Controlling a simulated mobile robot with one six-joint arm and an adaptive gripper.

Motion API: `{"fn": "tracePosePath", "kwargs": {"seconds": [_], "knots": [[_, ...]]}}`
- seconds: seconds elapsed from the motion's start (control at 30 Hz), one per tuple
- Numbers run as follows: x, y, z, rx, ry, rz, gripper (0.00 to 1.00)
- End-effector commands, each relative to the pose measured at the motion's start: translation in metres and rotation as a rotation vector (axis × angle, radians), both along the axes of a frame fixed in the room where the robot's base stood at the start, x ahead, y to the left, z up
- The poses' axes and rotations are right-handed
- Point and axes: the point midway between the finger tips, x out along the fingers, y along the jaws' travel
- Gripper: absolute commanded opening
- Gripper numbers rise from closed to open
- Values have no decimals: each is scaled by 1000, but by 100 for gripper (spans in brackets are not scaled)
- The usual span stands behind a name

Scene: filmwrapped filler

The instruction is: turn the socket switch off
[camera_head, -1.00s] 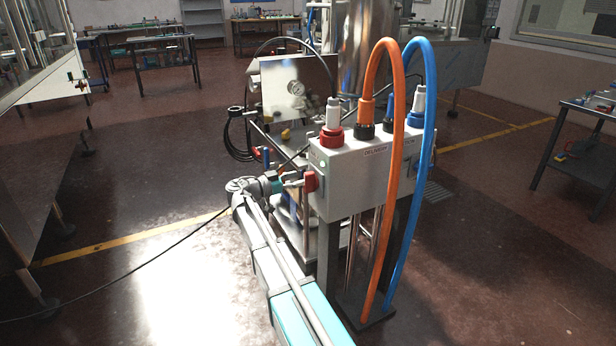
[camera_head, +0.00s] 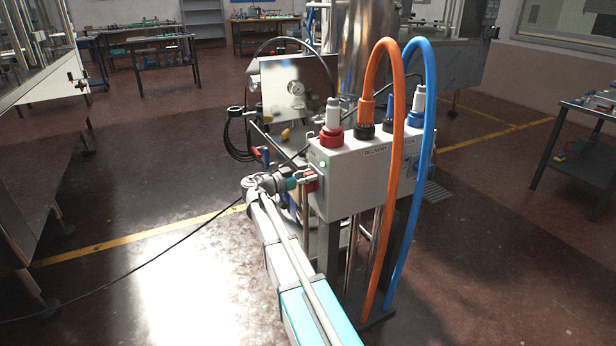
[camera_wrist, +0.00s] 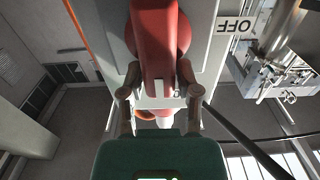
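The red switch handle (camera_wrist: 157,55) sits on the side face of the grey socket box (camera_head: 355,195). In the wrist view the handle lies between the two fingers of my gripper (camera_wrist: 160,82), which close in against its sides. In the head view my gripper (camera_head: 302,178) is at the handle (camera_head: 311,183) and partly covers it. An "OFF" label (camera_wrist: 236,25) shows upside down in the wrist view, to the right of the handle. The handle's exact angle to that label is hard to tell.
An orange hose (camera_head: 384,210) and a blue hose (camera_head: 409,210) loop from the box top to the floor. A red-based plug (camera_head: 331,134) stands on top. A steel machine with a gauge (camera_head: 295,88) stands behind. Open floor lies left of my arm.

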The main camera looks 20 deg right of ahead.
Motion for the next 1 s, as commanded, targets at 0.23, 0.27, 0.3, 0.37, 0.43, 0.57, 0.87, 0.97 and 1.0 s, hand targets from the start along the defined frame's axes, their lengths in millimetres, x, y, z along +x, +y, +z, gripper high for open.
{"fn": "tracePosePath", "kwargs": {"seconds": [0.23,0.27,0.3,0.37,0.43,0.57,0.87,0.97,1.0], "knots": [[0,0,0,0,0,0,0],[0,0,0,0,0,0,0],[0,0,0,0,0,0,0],[0,0,0,0,2,0,0],[0,0,0,0,7,0,0],[1,0,0,-1,29,0,0],[5,0,-1,-7,169,0,0],[7,0,-2,-10,244,-1,0],[8,0,-2,-11,278,-1,0]]}}
